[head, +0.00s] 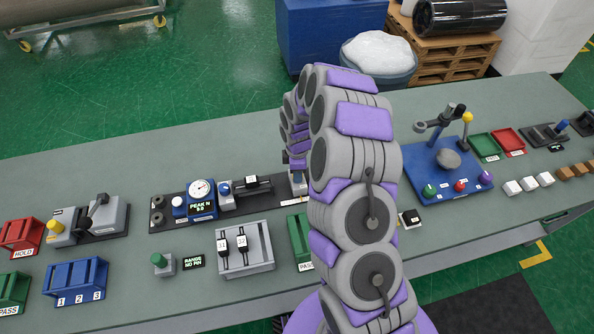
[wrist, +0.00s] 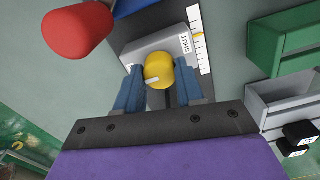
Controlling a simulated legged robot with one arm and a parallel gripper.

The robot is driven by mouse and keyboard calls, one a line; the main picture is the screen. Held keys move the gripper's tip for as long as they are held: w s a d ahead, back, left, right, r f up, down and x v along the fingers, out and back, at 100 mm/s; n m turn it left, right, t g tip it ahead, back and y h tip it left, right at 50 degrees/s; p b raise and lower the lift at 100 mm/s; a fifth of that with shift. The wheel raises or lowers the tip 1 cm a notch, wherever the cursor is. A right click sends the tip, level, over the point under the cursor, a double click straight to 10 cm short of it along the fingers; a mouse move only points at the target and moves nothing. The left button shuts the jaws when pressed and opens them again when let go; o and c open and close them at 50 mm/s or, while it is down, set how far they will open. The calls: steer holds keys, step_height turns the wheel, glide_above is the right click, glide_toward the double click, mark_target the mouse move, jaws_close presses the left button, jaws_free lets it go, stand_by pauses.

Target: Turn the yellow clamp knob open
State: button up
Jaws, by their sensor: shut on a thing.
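The yellow clamp knob (wrist: 158,69) sits in the wrist view on a grey block (wrist: 158,45) with a label reading SHUT (wrist: 186,45). My gripper (wrist: 160,80) has its two blue fingers on either side of the knob, shut on it. A small pale mark shows on the knob's front. A white scale strip with a yellow mark (wrist: 198,36) runs beside the block. In the head view my gripper (head: 298,182) is at the right end of the black gauge fixture (head: 270,198), and the knob itself cannot be made out there.
A red rounded thing (wrist: 77,32) is close on the left in the wrist view, and a green bin (wrist: 282,38) is on the right. In the head view, a grey tray with two black parts (head: 262,266) stands in front of the fixture. Bare bench (head: 120,165) lies behind.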

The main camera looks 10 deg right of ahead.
steer(key=shift+w, duration=0.1)
steer(key=o, duration=1)
steer(key=shift+o, duration=0.2)
steer(key=shift+r, duration=0.15)
step_height(320, 180, up, 17)
steer(key=shift+p, duration=0.45)
